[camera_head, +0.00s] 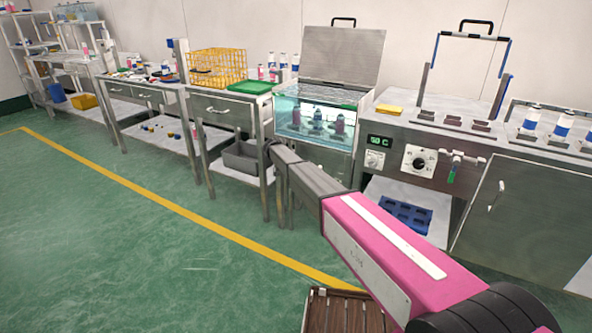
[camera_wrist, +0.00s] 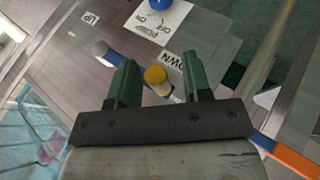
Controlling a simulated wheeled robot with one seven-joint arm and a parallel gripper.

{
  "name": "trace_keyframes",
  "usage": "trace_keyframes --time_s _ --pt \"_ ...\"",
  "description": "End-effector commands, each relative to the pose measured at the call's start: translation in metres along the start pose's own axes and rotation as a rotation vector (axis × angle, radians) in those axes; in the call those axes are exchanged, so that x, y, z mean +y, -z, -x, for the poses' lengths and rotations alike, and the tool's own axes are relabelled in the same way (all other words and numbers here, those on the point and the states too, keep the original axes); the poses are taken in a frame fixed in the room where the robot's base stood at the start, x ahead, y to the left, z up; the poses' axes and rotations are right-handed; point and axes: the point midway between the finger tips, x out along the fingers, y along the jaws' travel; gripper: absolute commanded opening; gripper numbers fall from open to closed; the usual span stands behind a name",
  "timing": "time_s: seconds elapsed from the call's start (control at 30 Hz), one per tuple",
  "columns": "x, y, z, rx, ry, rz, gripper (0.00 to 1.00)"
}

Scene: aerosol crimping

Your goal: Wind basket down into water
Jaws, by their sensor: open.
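In the head view a glass-fronted water bath (camera_head: 290,117) stands with its lid (camera_head: 342,55) raised. A "DOWN" label (camera_wrist: 172,60) lies just beyond the knob and an "UP" label (camera_wrist: 91,18) is at the upper left. The head view does not clearly show my fingertips.
A panel with a 50 C display (camera_head: 381,141) stands right of the bath. A drawer table (camera_head: 226,112) with a yellow crate (camera_head: 216,66) is left of it. A pump switch label (camera_wrist: 166,24) with a blue knob (camera_wrist: 156,3) lies beyond my fingers. Green floor is open at left.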

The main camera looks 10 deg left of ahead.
Motion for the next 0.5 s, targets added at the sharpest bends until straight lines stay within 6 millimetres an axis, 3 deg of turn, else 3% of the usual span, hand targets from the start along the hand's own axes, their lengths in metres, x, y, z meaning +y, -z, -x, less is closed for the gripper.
trace_keyframes --time_s 0.27,0.5 --pt "-0.001 0.0 0.03 0.001 0.001 0.001 0.45" --pt "-0.001 0.0 0.076 0.001 0.001 0.0 0.45"
